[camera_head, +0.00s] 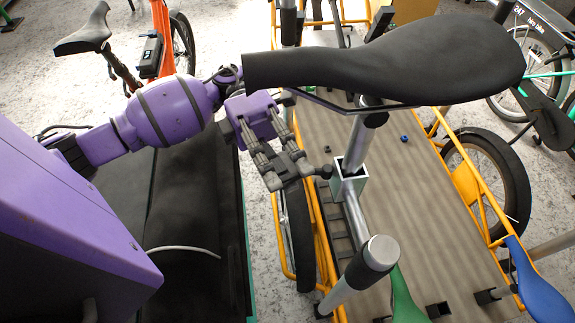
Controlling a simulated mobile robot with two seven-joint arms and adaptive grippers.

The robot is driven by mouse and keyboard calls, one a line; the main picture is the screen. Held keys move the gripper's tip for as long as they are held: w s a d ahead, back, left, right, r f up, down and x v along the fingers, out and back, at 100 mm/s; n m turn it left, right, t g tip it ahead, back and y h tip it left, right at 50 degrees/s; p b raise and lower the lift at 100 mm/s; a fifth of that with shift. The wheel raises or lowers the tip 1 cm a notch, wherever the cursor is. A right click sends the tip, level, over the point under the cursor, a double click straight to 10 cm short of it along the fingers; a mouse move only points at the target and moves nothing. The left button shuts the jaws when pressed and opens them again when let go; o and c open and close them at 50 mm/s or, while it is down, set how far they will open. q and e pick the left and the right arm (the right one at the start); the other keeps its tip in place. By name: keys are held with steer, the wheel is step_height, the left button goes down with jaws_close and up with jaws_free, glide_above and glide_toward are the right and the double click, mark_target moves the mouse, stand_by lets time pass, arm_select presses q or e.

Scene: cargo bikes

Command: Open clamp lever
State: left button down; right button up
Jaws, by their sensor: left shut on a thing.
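A large black saddle (400,62) sits on a silver seat post (357,145) at the centre right. A greenish-grey square clamp collar (350,187) surrounds the post's lower part. A small dark lever (323,172) sticks out from the collar's left side. My left gripper (298,172) reaches in from the left, under the saddle's nose. Its fingers are shut on the lever's outer end, and they hide most of it. The lever's exact angle is hard to see. My right gripper is not in view.
The saddle overhangs my left gripper closely. The yellow cargo bike frame (463,185) and its wooden deck (430,220) lie below. A silver tube with a black collar (369,262) rises in front. Other bikes stand behind, including an orange one (165,40).

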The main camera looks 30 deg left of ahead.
arm_select(q)
steer(key=shift+s+f, duration=0.15)
steer(key=shift+f, duration=0.1)
steer(key=c, duration=1.8)
jaws_free()
steer(key=shift+r, duration=0.15)
steer(key=v, duration=1.2)
